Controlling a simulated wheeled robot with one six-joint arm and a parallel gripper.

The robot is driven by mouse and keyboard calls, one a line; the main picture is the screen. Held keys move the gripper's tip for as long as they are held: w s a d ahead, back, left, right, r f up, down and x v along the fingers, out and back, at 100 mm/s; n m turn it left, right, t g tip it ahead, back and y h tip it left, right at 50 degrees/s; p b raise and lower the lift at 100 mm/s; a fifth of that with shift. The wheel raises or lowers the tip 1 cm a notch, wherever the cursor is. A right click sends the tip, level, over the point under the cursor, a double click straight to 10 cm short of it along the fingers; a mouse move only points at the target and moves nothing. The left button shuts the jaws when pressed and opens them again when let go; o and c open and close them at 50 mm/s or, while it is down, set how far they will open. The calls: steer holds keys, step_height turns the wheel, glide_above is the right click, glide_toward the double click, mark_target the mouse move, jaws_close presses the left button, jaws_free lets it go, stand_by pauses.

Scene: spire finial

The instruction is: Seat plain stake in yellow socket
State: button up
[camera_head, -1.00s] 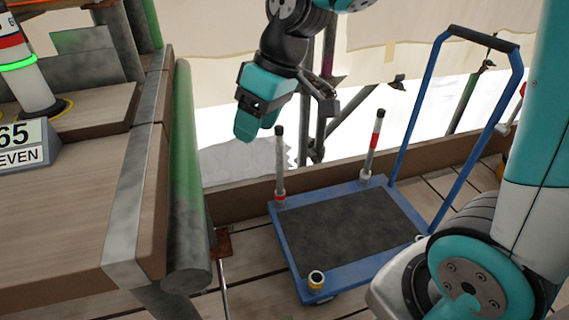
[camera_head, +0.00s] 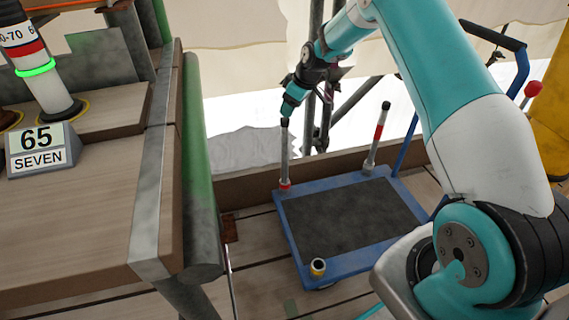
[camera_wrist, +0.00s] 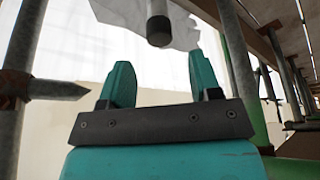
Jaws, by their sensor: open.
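The plain stake (camera_head: 284,158) is a grey rod with a black top. It stands upright in a red-ringed socket (camera_head: 285,184) at the back left corner of the blue cart (camera_head: 297,234). My gripper (camera_head: 287,110) is just above the stake's top. In the wrist view my gripper (camera_wrist: 158,60) is open and empty, and the stake's black end (camera_wrist: 159,30) lies just past the fingertips, roughly centred between them. Contact cannot be made out.
A second stake with a red band (camera_head: 378,138) stands at the cart's back right corner. A wooden bench (camera_head: 80,235) with a "65 SEVEN" sign (camera_head: 42,150) is on the left. Scaffold poles (camera_head: 316,70) rise behind the stake. The cart's dark deck (camera_head: 345,217) is clear.

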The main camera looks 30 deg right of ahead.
mark_target(283, 125)
steer(key=x, duration=0.4)
steer(key=shift+b, duration=0.35)
steer(key=b+x, duration=0.2)
steer(key=x, duration=0.3)
steer(key=shift+s, duration=0.1)
jaws_close()
